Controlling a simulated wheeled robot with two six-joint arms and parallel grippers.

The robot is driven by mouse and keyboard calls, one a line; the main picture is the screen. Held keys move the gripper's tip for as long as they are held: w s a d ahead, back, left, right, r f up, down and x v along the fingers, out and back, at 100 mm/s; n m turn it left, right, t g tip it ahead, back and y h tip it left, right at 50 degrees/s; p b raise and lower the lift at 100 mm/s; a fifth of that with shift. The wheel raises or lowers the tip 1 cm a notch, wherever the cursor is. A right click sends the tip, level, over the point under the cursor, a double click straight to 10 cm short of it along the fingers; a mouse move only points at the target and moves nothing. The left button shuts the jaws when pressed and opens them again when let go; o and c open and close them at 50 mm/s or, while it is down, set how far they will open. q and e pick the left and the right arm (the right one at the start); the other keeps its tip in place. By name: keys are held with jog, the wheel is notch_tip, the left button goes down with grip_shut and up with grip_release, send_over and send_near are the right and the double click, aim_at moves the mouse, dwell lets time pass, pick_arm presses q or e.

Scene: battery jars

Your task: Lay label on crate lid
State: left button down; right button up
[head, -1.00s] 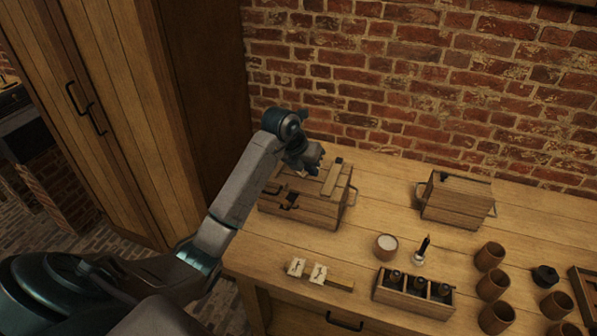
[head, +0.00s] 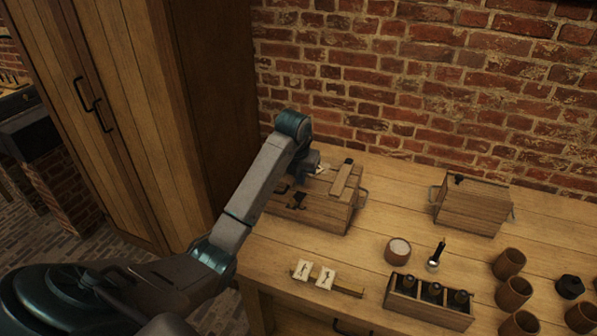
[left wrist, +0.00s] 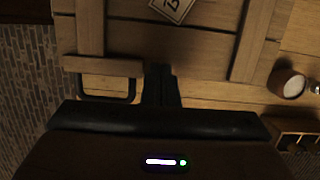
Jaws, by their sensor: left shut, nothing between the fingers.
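A wooden crate (head: 328,213) with a plank lid and side handles stands at the back left of the bench. A pale label (left wrist: 172,7) with dark marks lies on the lid planks, cut off by the top edge of the left wrist view. A bit of it shows beside my gripper in the head view (head: 321,169). My left gripper (left wrist: 161,84) is shut and empty, apart from the label. In the head view it is over the crate's left part, mostly hidden by my arm. My right gripper is not in view.
Two more pale labels (head: 303,270) stand in a wooden holder (head: 348,291) at the front. A second crate (head: 470,206) stands to the right. A cup of white stuff (head: 398,250), a brush (head: 437,255), a jar rack (head: 428,311) and several brown cups (head: 509,263) are nearby.

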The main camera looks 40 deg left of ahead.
pick_arm(q)
jog(key=w, duration=0.1)
jog(key=p, duration=0.1)
jog(key=w, duration=0.1)
jog(key=shift+w+a+f, duration=0.25)
jog(key=shift+w+a, duration=0.1)
jog(key=shift+w+a+f+p, duration=0.15)
jog(key=shift+w+f+p, duration=0.1)
jog(key=shift+w+p, duration=0.35)
